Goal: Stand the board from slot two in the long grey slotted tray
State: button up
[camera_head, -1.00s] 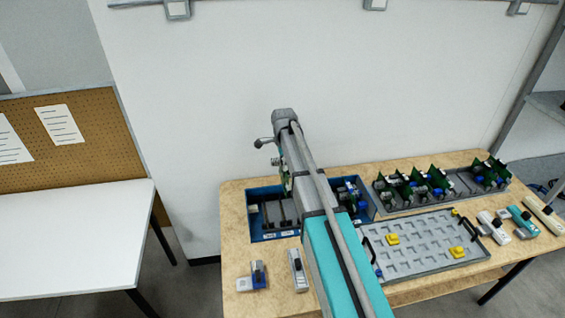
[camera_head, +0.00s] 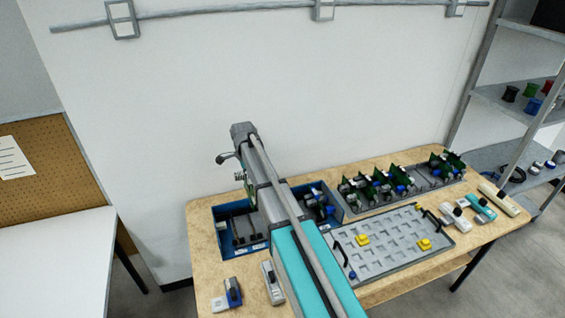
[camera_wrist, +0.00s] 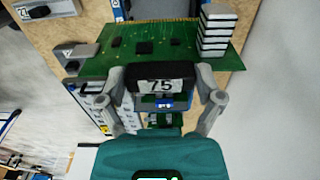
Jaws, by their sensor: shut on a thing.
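My gripper (camera_wrist: 161,76) is shut on a green board (camera_wrist: 125,52) in the wrist view. The long grey slotted tray (camera_head: 423,178) lies along the back right of the table in the head view. Several green boards stand in it in groups, with a bare stretch between them. In the head view my arm mostly hides the gripper, and the held board is barely visible left of the arm.
A blue bin (camera_head: 217,246) stands behind and left of my arm, with parts in its right section. A grey pocketed plate (camera_head: 383,262) with yellow pieces lies in front of the tray. Small devices (camera_head: 228,294) stand at the front left, others (camera_head: 478,209) at the right.

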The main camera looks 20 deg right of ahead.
aim_at(248, 186)
jog(key=shift+f+b, duration=2.8)
jog(key=shift+f, duration=0.1)
jog(key=shift+r, duration=0.1)
